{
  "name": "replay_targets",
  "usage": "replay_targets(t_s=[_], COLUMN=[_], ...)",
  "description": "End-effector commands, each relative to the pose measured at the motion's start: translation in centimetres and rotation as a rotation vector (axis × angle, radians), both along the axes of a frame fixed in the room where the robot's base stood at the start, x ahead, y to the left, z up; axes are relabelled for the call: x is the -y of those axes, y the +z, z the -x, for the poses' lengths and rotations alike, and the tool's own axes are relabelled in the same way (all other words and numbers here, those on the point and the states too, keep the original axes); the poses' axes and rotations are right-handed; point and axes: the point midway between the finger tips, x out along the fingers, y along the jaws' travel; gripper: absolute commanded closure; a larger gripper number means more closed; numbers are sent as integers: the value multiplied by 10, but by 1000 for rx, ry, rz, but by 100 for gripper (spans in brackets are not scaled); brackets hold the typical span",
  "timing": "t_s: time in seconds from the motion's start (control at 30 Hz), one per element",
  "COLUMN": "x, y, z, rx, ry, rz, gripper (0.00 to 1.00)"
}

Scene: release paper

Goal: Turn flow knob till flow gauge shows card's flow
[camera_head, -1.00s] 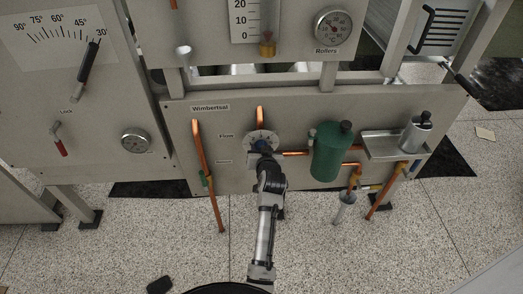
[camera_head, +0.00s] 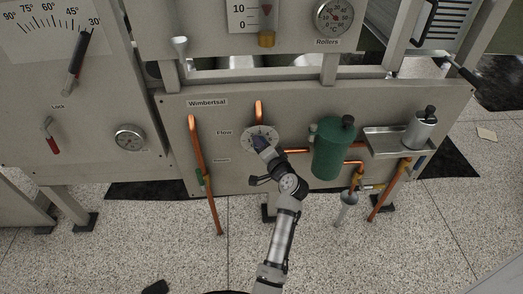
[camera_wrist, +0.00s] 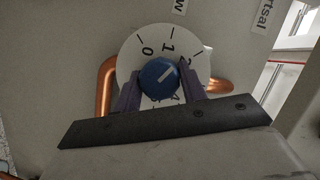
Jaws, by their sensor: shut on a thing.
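The blue flow knob (camera_wrist: 159,76) sits in the middle of a white dial (camera_wrist: 136,58) with printed numbers. Its white line points to the upper right, roughly toward the 2. My gripper (camera_wrist: 160,84) has its purple fingers on both sides of the knob and is shut on it. In the head view my gripper (camera_head: 262,143) covers the knob and part of the dial (camera_head: 250,132), right of the "Flow" label (camera_head: 224,132). I cannot pick out a flow gauge or card for certain.
A green tank (camera_head: 333,150) and a metal tray (camera_head: 375,146) with a silver bottle (camera_head: 420,128) are to the right. Copper pipes (camera_head: 200,160) run at the left. A round gauge (camera_head: 130,138) is on the left panel, and a Rollers gauge (camera_head: 335,17) is above.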

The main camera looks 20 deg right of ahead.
Motion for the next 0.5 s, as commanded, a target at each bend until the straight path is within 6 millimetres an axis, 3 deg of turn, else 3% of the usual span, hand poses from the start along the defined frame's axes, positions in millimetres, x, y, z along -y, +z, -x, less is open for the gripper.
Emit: replay_targets(t_s=[0.5], x=[1], y=[-6], z=[0], rx=[136], ry=[-1], rz=[-472], gripper=[82])
